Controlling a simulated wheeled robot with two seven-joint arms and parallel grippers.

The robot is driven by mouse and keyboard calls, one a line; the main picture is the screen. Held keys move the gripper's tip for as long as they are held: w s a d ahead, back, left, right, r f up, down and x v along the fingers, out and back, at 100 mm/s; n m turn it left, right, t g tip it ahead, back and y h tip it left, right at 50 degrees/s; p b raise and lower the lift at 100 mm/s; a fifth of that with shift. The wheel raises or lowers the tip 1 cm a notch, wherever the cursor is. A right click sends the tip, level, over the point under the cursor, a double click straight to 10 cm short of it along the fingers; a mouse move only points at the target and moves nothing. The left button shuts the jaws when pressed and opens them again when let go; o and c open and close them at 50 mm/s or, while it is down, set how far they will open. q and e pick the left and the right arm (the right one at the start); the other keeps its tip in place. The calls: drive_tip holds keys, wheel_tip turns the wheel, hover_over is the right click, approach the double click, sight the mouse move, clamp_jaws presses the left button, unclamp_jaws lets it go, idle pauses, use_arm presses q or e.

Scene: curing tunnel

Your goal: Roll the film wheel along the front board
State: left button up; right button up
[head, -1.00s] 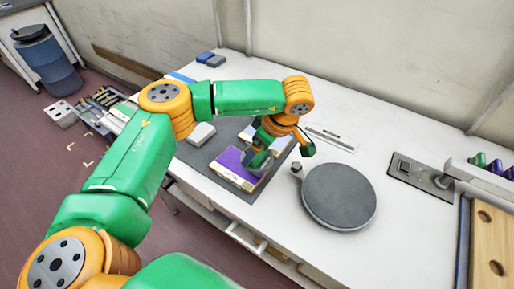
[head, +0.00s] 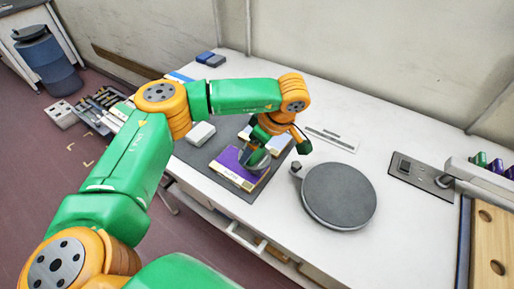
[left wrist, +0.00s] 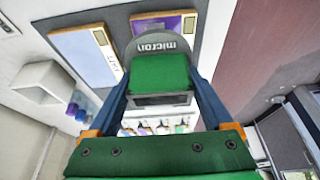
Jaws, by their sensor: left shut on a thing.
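My left gripper (head: 259,146) is shut on the film wheel (head: 258,160), a grey roller with a green handle. In the left wrist view the gripper (left wrist: 160,80) has its two fingers on either side of the handle, and the wheel (left wrist: 161,43) reads "micron". The wheel is over the front board (head: 228,163), a purple panel with a pale edge. That board (left wrist: 172,24) is partly hidden behind the wheel in the wrist view. I cannot tell whether the wheel touches it. My right gripper is not in view.
A second pale blue board (head: 275,139) lies behind on the dark mat (head: 197,156). A white block (head: 200,133) sits to the left. A round grey turntable (head: 339,195) stands to the right.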

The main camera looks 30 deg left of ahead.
use_arm(q)
drive_tip(key=w+a, duration=0.1)
drive_tip(key=a, duration=0.9)
idle(1.3)
drive_tip(key=shift+r, duration=0.1)
wheel_tip(320, 180, up, 7)
drive_tip(key=p, duration=0.6)
drive_tip(key=shift+p, duration=0.3)
drive_tip(key=shift+w+a, duration=0.1)
